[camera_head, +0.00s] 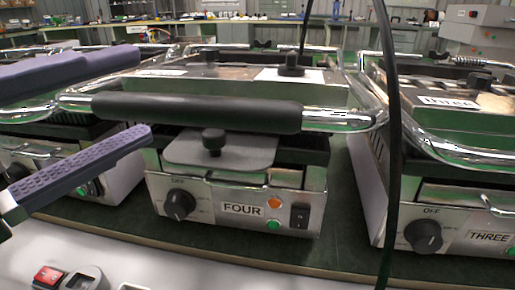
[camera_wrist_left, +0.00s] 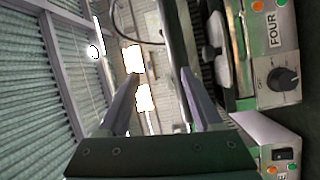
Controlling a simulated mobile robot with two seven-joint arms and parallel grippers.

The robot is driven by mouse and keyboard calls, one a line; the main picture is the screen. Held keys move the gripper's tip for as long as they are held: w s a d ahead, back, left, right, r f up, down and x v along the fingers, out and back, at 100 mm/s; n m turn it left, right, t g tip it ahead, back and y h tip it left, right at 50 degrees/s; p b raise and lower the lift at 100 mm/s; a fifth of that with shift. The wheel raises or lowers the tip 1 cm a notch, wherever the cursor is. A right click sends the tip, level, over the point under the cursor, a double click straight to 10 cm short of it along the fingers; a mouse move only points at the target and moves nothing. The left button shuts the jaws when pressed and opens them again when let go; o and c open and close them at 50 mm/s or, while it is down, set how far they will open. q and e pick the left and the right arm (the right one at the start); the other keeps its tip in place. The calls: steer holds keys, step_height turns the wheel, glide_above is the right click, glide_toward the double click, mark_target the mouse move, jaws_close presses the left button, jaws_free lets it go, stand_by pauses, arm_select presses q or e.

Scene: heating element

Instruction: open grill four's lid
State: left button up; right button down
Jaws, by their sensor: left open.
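Grill four (camera_head: 235,205) stands in the middle of the head view, with a FOUR label on its front. Its metal lid (camera_head: 225,88) is down. A thick black handle bar (camera_head: 225,112) on chrome arms runs across the front of the lid. My right gripper is not in view.
Grill three (camera_head: 465,215) stands close on the right, its lid down. Another grill (camera_head: 95,190) stands on the left, partly behind my gripper. A black cable (camera_head: 392,150) hangs down between grills four and three. A white surface (camera_head: 190,268) lies in front.

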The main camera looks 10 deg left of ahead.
mark_target(168, 116)
arm_select(q)
steer(key=f+b, duration=0.1)
steer(key=f+n+b, duration=0.1)
steer(key=w+f+b, duration=0.1)
steer(key=shift+a+f+t+h, duration=0.25)
steer(key=shift+f+t+h, duration=0.05)
steer(key=shift+f+t, duration=0.1)
steer(key=shift+w+d+r+n, duration=0.15)
steer(key=shift+w+r+n, duration=0.15)
steer(key=shift+w, duration=0.05)
steer(key=x, duration=0.9)
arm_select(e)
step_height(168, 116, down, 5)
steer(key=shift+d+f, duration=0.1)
arm_select(q)
steer(key=shift+c, duration=0.3)
jaws_close()
